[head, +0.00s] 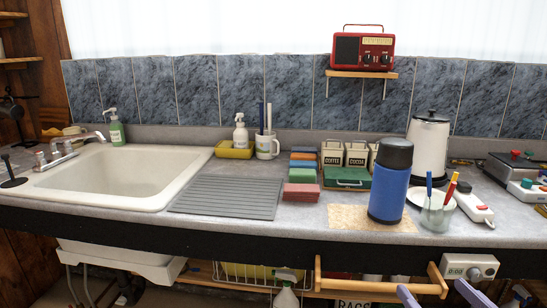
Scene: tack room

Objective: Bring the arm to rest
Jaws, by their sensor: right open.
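My right gripper (437,290) shows at the bottom right edge of the head view. Its two lavender fingers are spread apart with nothing seen between them. It appears low, in front of the counter (300,212), near a wooden rail (380,287) under the counter edge. The rest of my right arm is out of the picture. My left gripper is not in view.
A blue flask (389,185) stands on a cork mat (345,218), beside a glass with pens (436,212). A white kettle (428,148) is behind. A sink (110,180) and grey drainboard (228,196) lie left. A timer box (468,267) hangs under the counter.

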